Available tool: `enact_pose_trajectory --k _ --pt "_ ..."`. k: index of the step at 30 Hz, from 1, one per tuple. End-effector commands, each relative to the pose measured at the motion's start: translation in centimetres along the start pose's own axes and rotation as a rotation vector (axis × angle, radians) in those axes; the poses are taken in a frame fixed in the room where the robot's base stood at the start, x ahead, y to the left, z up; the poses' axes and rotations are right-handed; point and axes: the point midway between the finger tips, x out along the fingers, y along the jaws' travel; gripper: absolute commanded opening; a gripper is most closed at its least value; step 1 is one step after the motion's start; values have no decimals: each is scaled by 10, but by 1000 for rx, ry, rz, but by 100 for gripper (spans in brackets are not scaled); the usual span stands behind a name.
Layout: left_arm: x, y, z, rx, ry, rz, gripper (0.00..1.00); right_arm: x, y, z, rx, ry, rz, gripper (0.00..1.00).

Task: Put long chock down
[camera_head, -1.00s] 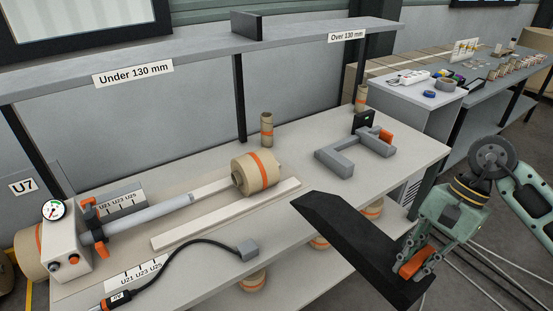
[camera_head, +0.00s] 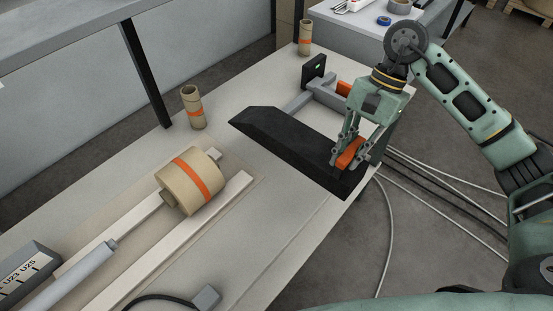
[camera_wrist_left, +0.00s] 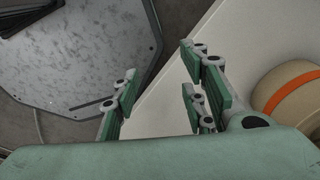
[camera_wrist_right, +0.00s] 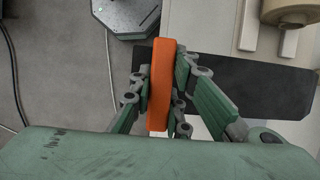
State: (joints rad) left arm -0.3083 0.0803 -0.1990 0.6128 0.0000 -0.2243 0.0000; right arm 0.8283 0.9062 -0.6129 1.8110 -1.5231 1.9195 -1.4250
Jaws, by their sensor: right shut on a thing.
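The long chock (camera_head: 290,142) is a long black wedge with an orange grip block (camera_head: 350,153) at its near right end. My right gripper (camera_head: 352,158) is shut on that orange block. In the head view the chock lies over the table top near its right edge, in front of the grey frame; I cannot tell whether it touches the table. In the right wrist view the orange block (camera_wrist_right: 162,85) stands between the fingers and the black chock (camera_wrist_right: 265,88) reaches right. My left gripper (camera_wrist_left: 160,95) is open and empty in the left wrist view, beside the table's edge.
A kraft roll with an orange band (camera_head: 190,181) sits on a shaft between pale rails (camera_head: 215,225). A small upright roll (camera_head: 192,107) stands behind it. A grey U-shaped frame (camera_head: 325,93) with an orange part is close behind the chock. Cables lie on the floor at right.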

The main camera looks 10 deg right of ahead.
Motion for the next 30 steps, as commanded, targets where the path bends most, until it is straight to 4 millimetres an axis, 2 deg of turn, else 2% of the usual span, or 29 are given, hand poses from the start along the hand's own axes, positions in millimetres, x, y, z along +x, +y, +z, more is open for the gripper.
enact_pose_trajectory --k 3,7,15,20,30 --pt "-14 2 8 2 -12 3 40 10 -21 7 -6 -6 -2 0" --pt "-28 3 6 3 -8 4 40 30 -47 10 -5 -8 -2 0" --pt "-48 -3 -31 3 44 -2 40 66 -92 13 -2 -5 -3 0" --pt "-51 -3 -30 2 41 -2 40 76 -102 12 -2 -2 -4 0" --pt "-72 -1 -11 0 11 0 40 110 -101 -2 -2 -3 -3 0"
